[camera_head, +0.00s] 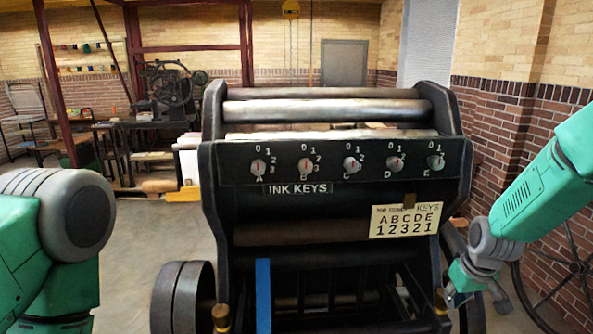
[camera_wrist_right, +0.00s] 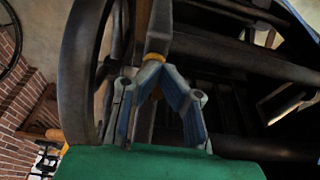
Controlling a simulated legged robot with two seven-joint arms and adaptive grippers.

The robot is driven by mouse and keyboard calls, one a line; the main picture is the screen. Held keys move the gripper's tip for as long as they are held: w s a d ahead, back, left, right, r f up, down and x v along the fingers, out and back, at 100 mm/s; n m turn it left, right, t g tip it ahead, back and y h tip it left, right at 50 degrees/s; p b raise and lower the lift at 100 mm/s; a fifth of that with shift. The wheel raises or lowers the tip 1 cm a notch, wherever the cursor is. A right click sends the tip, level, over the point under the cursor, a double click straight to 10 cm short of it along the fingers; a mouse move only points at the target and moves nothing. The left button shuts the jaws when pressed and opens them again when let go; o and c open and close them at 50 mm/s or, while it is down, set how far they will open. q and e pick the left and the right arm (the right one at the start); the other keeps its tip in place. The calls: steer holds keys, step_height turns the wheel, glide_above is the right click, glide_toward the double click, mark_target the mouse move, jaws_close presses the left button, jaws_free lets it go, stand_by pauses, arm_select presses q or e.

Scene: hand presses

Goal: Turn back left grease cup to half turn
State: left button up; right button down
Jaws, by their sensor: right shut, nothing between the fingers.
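A black hand press (camera_head: 330,205) stands in front of me. Two small brass cups show low on its near side: a left cup (camera_head: 221,318), cut by the bottom edge, and a right cup (camera_head: 440,300). I cannot make out a back left cup or any turn marks. My right gripper (camera_head: 452,300) is beside the right cup, at the press's lower right. In the right wrist view its fingers (camera_wrist_right: 155,68) are shut and empty, with a brass part (camera_wrist_right: 155,57) right at the tips; I cannot tell whether they touch. My left gripper is out of view; only my left arm shows.
An ink keys panel (camera_head: 350,162) with several knobs spans the press, with a lettered card (camera_head: 405,220) below it. A blue strip (camera_head: 263,295) hangs at the front. Wheels (camera_head: 183,297) flank the press. A brick wall (camera_head: 515,140) stands at right; open floor (camera_head: 130,235) lies at left.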

steer(key=w+p+v, duration=0.1)
steer(key=p+v, duration=0.1)
steer(key=v, duration=0.3)
steer(key=s+a+f+b, duration=0.2)
steer(key=s+f+b, duration=0.55)
steer(key=f, duration=0.85)
steer(key=s+a+f+b, duration=0.1)
steer(key=s+f+b, duration=0.2)
steer(key=s+f, duration=0.3)
steer(key=s+a+f+g+b, duration=0.1)
steer(key=s+f+b, duration=0.3)
steer(key=s, duration=1)
steer(key=s+a+f+g+b, duration=0.1)
steer(key=s+a+f+b, duration=0.2)
steer(key=s+f, duration=0.7)
steer(key=shift+a+f+b, duration=0.2)
steer(key=shift+f+b, duration=0.05)
steer(key=shift+b, duration=0.45)
